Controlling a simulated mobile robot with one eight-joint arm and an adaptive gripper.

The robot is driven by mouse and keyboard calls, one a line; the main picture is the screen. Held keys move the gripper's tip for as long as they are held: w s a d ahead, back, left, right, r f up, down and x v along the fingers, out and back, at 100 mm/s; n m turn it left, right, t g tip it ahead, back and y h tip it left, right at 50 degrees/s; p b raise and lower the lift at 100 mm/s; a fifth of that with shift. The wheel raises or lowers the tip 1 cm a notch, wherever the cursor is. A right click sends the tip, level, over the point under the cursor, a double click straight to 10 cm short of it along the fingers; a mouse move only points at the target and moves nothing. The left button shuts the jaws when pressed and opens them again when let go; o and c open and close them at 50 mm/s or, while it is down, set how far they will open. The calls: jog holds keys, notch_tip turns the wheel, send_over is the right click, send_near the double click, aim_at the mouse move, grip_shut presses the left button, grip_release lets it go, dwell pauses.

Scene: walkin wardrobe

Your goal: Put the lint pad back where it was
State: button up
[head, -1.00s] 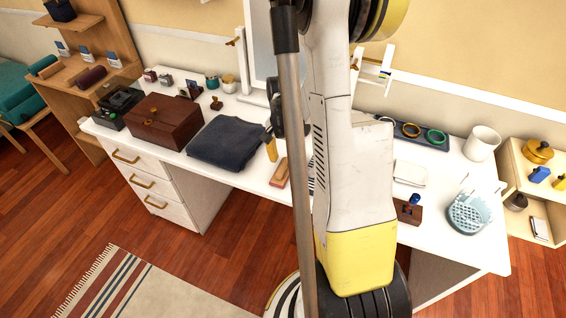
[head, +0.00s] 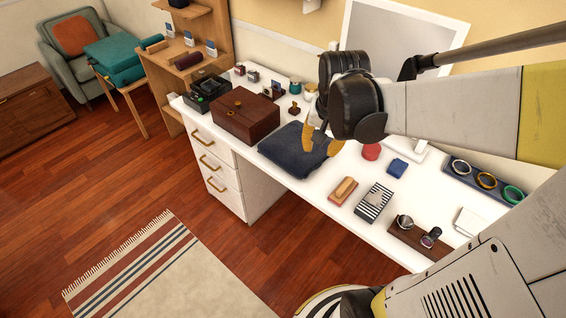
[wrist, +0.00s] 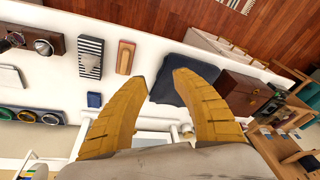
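What looks like the lint pad, a small wooden block with a red edge (head: 343,190), lies flat on the white dressing table (head: 320,187), between the folded navy cloth (head: 290,148) and a black-and-white striped box (head: 373,202). It also shows in the wrist view (wrist: 125,57), left of my fingers. My gripper (head: 321,143) hangs over the right end of the navy cloth. In the wrist view its yellow fingers (wrist: 160,75) are apart with nothing between them. The pad is clear of the gripper.
A brown wooden box (head: 246,114) stands left of the cloth. A red round item (head: 371,151) and a blue block (head: 397,168) lie right of my gripper. A watch stand (head: 420,238) and a tray of rings (head: 486,181) are farther right. A mirror (head: 395,40) stands behind.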

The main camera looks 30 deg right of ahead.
jog(key=s+a+r+n+t, duration=0.2)
jog(key=s+a+r+n, duration=0.1)
jog(key=a, duration=0.4)
jog(key=s+a+r+n+t+y, duration=0.1)
jog(key=s+a+r+n+t, duration=0.1)
jog(key=a, duration=0.4)
jog(key=s+n, duration=0.1)
jog(key=n, duration=0.1)
jog(key=shift+a+r+n, duration=0.4)
jog(key=shift+s, duration=0.1)
